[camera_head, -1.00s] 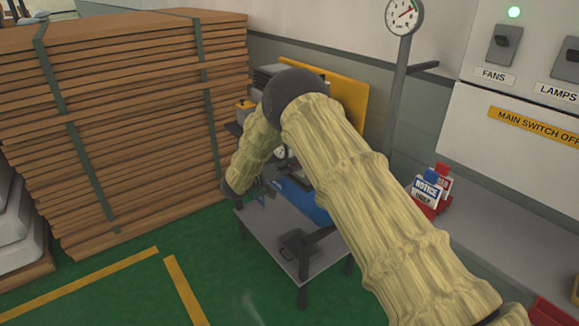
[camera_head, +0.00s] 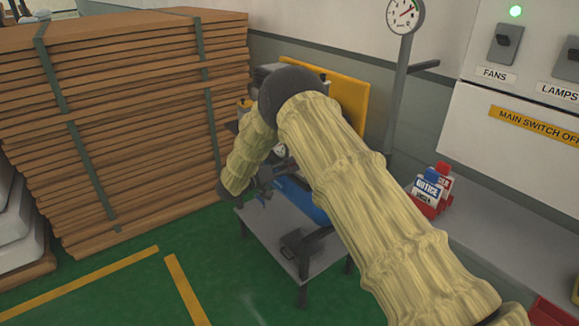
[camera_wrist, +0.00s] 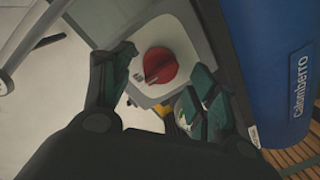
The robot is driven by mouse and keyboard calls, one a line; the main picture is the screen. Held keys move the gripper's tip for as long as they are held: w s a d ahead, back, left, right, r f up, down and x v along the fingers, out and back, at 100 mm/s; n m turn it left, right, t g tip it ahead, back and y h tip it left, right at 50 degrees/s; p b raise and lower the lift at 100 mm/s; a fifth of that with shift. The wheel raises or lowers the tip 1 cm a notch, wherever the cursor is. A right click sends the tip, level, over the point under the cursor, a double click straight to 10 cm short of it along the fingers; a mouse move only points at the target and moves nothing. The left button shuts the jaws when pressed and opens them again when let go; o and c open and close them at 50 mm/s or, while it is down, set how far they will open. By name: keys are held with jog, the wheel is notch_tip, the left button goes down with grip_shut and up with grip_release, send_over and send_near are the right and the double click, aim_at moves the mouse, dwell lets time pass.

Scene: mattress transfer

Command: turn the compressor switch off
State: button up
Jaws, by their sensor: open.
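The compressor's blue tank (camera_head: 303,200) lies on a small grey cart, partly hidden behind my arm in the head view. In the wrist view the blue tank (camera_wrist: 270,75) with white lettering fills the right side. The compressor switch is a red rotary knob (camera_wrist: 160,66) on a light grey box (camera_wrist: 186,33). My gripper (camera_wrist: 163,78) is open, with one finger on each side of the knob in the picture; I cannot tell whether either finger touches it. In the head view my gripper (camera_head: 266,186) is small and dark above the cart's left side.
The grey cart (camera_head: 262,232) stands on green floor. A tall strapped stack of brown boards (camera_head: 130,120) is close on the left. A yellow panel (camera_head: 348,100) and a gauge on a post (camera_head: 404,14) are behind. A bench with notice cards (camera_head: 430,190) is at right.

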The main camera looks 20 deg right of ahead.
jog(key=v, duration=1)
jog(key=shift+s, duration=0.1)
jog(key=s+d+f+n+t+y, duration=0.2)
jog(key=s+f, duration=0.1)
jog(key=f, duration=0.4)
jog(key=s+d+f+n+t+y, duration=0.2)
jog(key=f+y, duration=0.1)
jog(key=f, duration=0.4)
jog(key=s+d+f+n+g+y, duration=0.15)
jog(key=s+f+y, duration=0.35)
jog(key=s+f, duration=0.85)
jog(key=s+d+f+g+y, duration=0.1)
jog(key=s+f+g+y, duration=0.15)
jog(key=s, duration=0.65)
jog(key=s+f+g+y, duration=0.1)
jog(key=s+f, duration=0.2)
jog(key=s, duration=0.6)
jog(key=s+g+y, duration=0.2)
jog(key=s+g, duration=0.3)
jog(key=s, duration=1.7)
jog(key=shift+s+r+y, duration=0.25)
jog(key=shift+r+y, duration=0.1)
